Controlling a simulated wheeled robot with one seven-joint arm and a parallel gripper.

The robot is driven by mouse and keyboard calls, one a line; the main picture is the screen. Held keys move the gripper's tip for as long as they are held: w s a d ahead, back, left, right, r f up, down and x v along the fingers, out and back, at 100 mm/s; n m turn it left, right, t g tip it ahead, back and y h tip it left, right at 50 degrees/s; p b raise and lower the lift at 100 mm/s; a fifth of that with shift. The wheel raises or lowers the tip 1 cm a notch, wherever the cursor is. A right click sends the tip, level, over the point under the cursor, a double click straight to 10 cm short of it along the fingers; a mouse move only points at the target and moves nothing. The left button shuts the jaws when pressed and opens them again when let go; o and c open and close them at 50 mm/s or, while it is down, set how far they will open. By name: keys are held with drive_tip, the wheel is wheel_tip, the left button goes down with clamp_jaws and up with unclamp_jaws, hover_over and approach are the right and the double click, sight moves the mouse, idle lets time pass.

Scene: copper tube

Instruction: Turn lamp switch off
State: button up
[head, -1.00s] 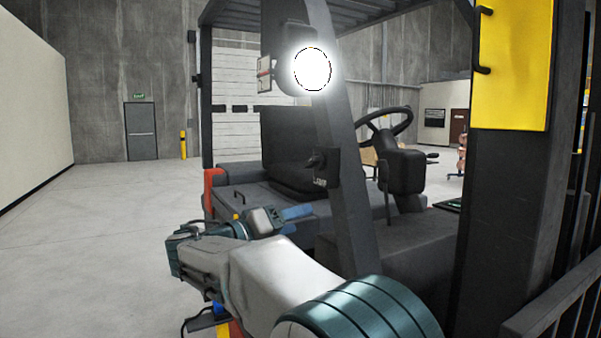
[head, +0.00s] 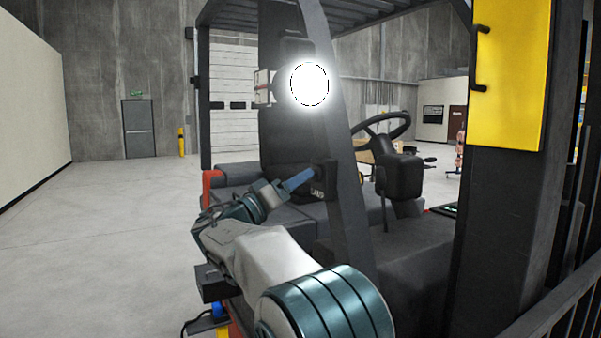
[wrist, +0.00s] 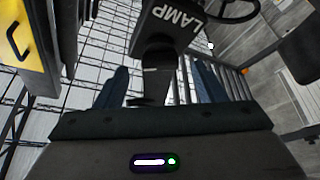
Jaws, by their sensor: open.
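The lamp switch is a black box (head: 319,186) marked LAMP, fixed on the forklift's dark front post. In the wrist view the box (wrist: 165,28) is at the top centre, and its dark toggle (wrist: 150,86) reaches down between my fingers. The lamp (head: 309,84) on the post glows bright white. My gripper (head: 307,178) is at the left side of the box in the head view. In the wrist view my gripper (wrist: 160,70) is open, with one blue finger on each side of the toggle. Whether a finger touches it I cannot tell.
The forklift's post (head: 352,220) stands right behind the switch. A steering wheel (head: 382,130) and seat (head: 285,150) are beyond it. A thick mast with a yellow panel (head: 510,75) is at the right. The floor (head: 100,240) at the left is clear.

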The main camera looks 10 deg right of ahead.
drive_tip(key=shift+x, duration=1.05)
drive_tip(key=c, duration=1)
